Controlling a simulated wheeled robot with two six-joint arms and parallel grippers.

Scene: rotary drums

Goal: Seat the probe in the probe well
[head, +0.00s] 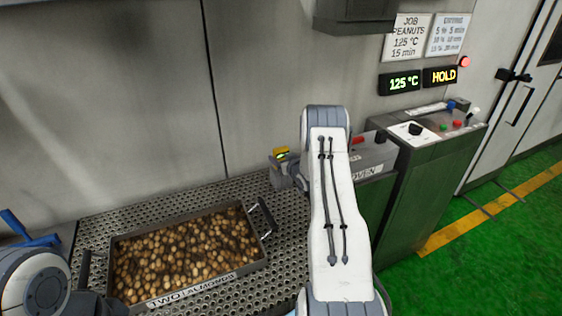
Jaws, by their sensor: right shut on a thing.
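My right gripper (287,172) is beside the white arm link, above the right end of the perforated bench. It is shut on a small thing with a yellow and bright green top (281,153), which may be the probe. My arm and gripper hide most of it. I cannot pick out the probe well. My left gripper (92,285) is at the lower left, by the tray's left end. It is dark and partly cut off, and its jaws are unclear.
A grey box marked OVEN (372,158) and a control console (424,190) stand right of my arm. A blue handle (28,236) is at far left.

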